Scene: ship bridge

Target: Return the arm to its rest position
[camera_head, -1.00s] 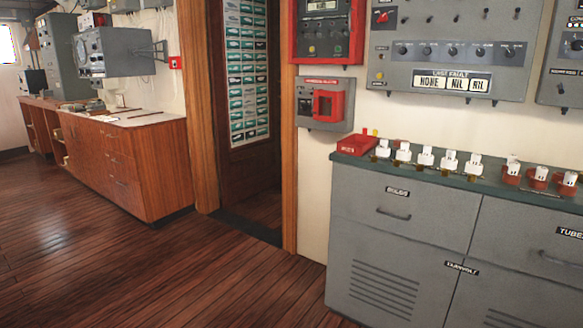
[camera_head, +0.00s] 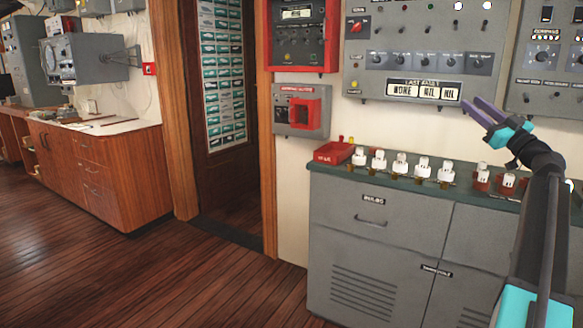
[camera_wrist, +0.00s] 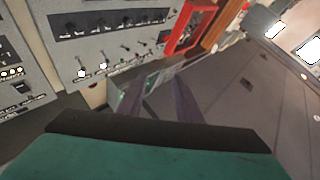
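My gripper (camera_head: 473,103) is at the right of the head view, raised in front of the wall panels, above the grey cabinet's top. Its two purple fingers point up and left with a gap between them. In the wrist view my gripper (camera_wrist: 159,85) also shows its fingers apart, with nothing held between them. My arm rises from the lower right corner of the head view.
Below my gripper, a grey cabinet (camera_head: 365,240) carries a red tray (camera_head: 334,153) and a row of several white-topped parts (camera_head: 400,165). A grey panel (camera_head: 420,35) hangs behind. A doorway and open wooden floor (camera_head: 130,270) lie left.

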